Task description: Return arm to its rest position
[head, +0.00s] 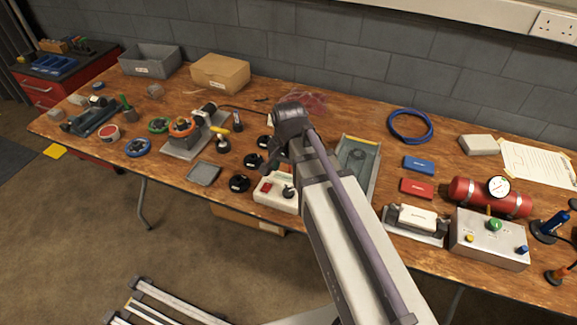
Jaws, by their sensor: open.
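My arm reaches up from the bottom of the head view over the middle of the workbench (110,75). Its long light-grey link ends in a dark joint. The dark shape of my gripper (271,162) shows small below that joint, beside the round black knobs and the white box with a red button (276,191). The gripper is open, with nothing visible in it. Its fingertips are hard to make out against the dark objects. My arm covers part of the grey tray (361,155).
Left of the arm stand a clamp fixture (190,140), a cardboard box (220,73) and a grey bin (150,60). To the right are a red cylinder with gauge (465,191), a control box (489,238) and a blue cable coil (410,126). A block wall runs behind.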

